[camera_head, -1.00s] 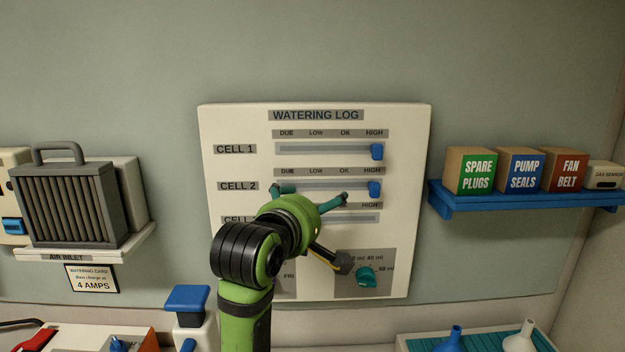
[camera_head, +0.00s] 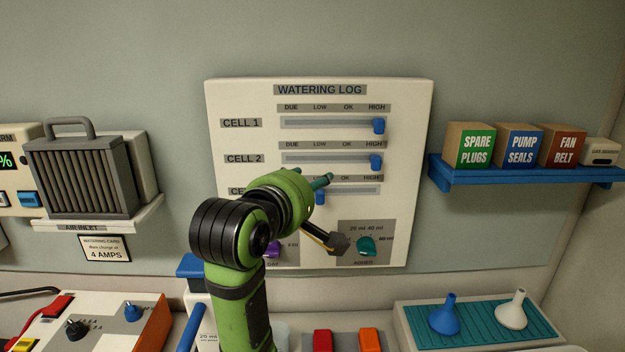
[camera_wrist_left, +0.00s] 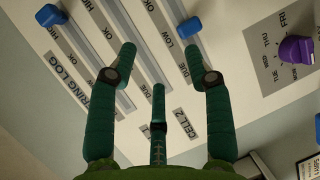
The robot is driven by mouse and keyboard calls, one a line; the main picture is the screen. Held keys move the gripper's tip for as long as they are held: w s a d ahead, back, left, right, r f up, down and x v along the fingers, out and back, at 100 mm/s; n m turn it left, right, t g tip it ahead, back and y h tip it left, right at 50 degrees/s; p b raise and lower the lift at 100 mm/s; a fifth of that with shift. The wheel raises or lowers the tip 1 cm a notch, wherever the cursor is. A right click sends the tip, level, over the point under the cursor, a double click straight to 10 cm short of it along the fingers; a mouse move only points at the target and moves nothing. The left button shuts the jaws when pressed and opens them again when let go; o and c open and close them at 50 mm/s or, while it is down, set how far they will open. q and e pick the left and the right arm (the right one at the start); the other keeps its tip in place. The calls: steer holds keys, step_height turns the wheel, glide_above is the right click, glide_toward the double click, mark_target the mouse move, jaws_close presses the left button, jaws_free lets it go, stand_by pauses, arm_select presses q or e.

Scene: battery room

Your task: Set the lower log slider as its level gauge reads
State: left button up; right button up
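The lower log slider (camera_head: 320,197) is a blue knob on the bottom row of the watering log panel (camera_head: 420,150). It stands near LOW, and it also shows in the left wrist view (camera_wrist_left: 188,26). The bottom row's name is partly hidden by my arm. My left gripper (camera_head: 314,177) is just above that knob in the head view, with its teal fingers apart and nothing between them. In the left wrist view its fingers (camera_wrist_left: 159,52) are spread over the panel. I cannot tell the gap to the panel. I can make out no level gauge. My right gripper is not in view.
Cell 1 slider (camera_head: 379,126) and cell 2 slider (camera_head: 376,162) stand at HIGH. A purple dial (camera_head: 272,249) and a teal dial (camera_head: 366,245) sit below. A blue shelf (camera_head: 520,177) with boxes juts out at right. A tray (camera_head: 470,322) holds two funnels.

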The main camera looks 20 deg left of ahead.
arm_select(q)
steer(key=s+b, duration=0.3)
steer(key=shift+s+f+b, duration=0.35)
steer(key=shift+s+b, duration=0.05)
stand_by(0.4)
steer(key=shift+p, duration=0.3)
steer(key=shift+f, duration=0.1)
stand_by(0.3)
